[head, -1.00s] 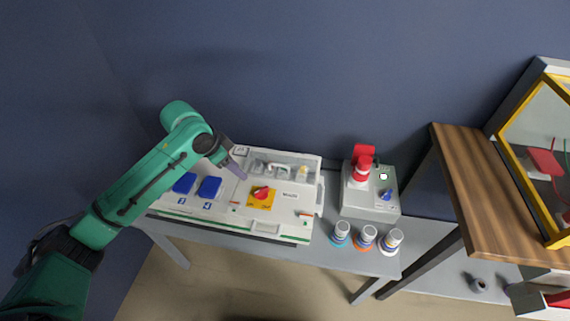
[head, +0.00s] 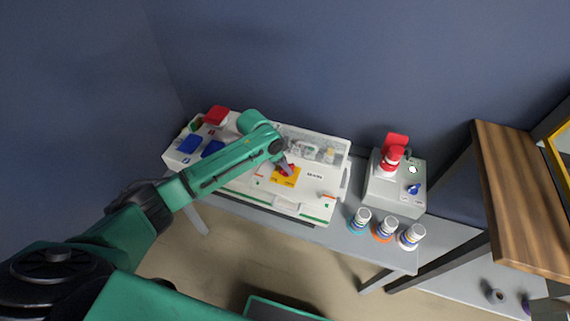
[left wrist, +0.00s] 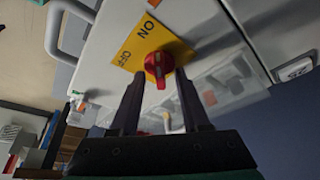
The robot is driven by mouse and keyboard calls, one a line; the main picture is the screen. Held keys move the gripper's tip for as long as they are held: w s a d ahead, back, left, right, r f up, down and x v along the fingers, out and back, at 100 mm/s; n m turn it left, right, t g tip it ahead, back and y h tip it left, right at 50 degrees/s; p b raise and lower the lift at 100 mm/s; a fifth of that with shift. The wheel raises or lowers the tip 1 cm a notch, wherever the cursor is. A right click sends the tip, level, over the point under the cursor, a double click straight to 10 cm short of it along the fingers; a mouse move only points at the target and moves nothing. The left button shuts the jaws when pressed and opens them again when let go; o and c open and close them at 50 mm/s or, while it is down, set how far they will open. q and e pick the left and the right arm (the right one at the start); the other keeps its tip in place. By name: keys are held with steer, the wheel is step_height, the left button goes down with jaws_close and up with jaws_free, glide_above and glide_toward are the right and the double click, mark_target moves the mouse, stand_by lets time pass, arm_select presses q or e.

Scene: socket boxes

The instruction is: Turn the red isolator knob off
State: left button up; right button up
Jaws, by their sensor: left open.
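The red isolator knob (left wrist: 159,66) sits on a yellow plate (left wrist: 128,52) marked ON and OFF, on the white socket box. Its raised bar points along the gap between my fingers, away from the ON mark. My left gripper (left wrist: 159,80) is open, with one finger on each side of the knob in the left wrist view; I cannot tell whether they touch it. In the head view, the left gripper (head: 286,166) covers part of the knob and the yellow plate (head: 284,178) shows beneath it. My right gripper is not in view.
The white box (head: 318,184) also bears blue socket covers (head: 190,144) and a red one (head: 216,115). A grey box with a red plug (head: 392,158) stands to its right. Several white-topped connectors (head: 384,229) stand at the table's front. A wooden shelf (head: 525,190) is far right.

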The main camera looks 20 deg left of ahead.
arm_select(q)
jaws_close()
